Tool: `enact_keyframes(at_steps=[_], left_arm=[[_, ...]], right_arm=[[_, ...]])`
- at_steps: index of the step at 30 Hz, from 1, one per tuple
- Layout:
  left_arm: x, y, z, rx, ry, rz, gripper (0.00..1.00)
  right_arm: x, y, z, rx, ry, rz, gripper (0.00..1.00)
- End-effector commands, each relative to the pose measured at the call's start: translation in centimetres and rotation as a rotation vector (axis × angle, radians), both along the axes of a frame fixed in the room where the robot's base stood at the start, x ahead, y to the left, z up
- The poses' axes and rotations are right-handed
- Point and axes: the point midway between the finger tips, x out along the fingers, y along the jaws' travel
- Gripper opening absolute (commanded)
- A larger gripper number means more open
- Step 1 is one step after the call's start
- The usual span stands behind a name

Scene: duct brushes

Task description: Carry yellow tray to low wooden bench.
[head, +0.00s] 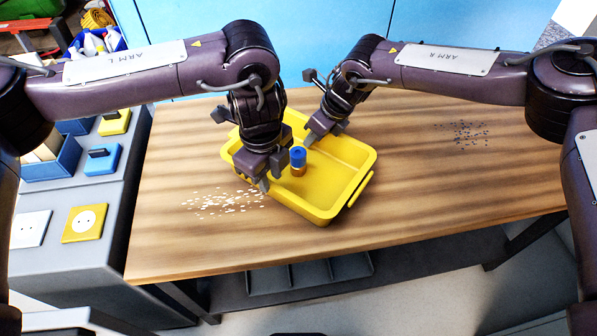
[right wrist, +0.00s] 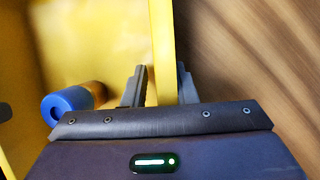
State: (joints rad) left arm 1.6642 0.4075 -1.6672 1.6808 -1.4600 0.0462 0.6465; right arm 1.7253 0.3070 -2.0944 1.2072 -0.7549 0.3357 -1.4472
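The yellow tray (head: 348,185) rests on the wooden bench top (head: 420,180); it also shows in the right wrist view (right wrist: 100,40). Inside it stands a small cylinder with a blue top (head: 298,152) and an orange-brown lower part; its blue end (right wrist: 65,105) shows in the right wrist view. My left gripper (head: 264,180) is at the tray's left wall, partly hiding it. Its grip is unclear. My right gripper (head: 314,137) is at the tray's far right wall. In the right wrist view its fingers (right wrist: 160,85) stand either side of the wall, but contact is unclear.
White bits (head: 222,201) lie scattered left of the tray, and dark blue bits (head: 468,131) lie at the right. The bench top right of the tray is mostly clear.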

Motion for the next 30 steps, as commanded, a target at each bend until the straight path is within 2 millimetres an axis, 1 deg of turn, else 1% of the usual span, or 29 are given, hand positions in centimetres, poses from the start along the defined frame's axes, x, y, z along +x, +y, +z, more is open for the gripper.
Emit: enact_keyframes(at_steps=[1, 6, 9, 12, 16, 20, 24, 30], left_arm=[[0.0, 0.1, 1.3, 0.002, -0.006, -0.002, 0.25], [-0.1, 0.2, 4.4, 0.002, -0.004, -0.001, 0.25], [-0.2, 0.2, 5.6, 0.002, 0.000, -0.001, 0.25], [-0.3, 0.2, 6.3, 0.002, 0.001, -0.001, 0.25], [-0.4, 0.2, 6.7, 0.002, 0.002, 0.000, 0.25], [-0.4, 0.2, 6.6, 0.002, 0.002, 0.000, 0.25], [-0.4, 0.2, 6.6, 0.002, 0.002, 0.000, 0.25], [-0.4, 0.2, 6.6, 0.002, 0.002, 0.000, 0.25]], right_arm=[[0.0, 0.0, 0.0, 0.000, 0.000, 0.000, 0.25], [0.0, 0.0, 0.0, 0.000, 0.000, 0.000, 0.25], [0.0, 0.0, 0.0, 0.000, 0.000, 0.000, 0.25], [0.0, 0.0, 0.0, 0.000, 0.000, 0.000, 0.25], [-0.1, -0.3, 0.8, 0.001, -0.002, 0.000, 0.25], [-0.4, -1.0, 2.8, 0.002, -0.004, -0.001, 0.25], [-1.0, -2.1, 5.7, 0.002, -0.004, -0.001, 0.25], [-1.7, -3.4, 9.2, 0.001, -0.003, -0.001, 0.25]])
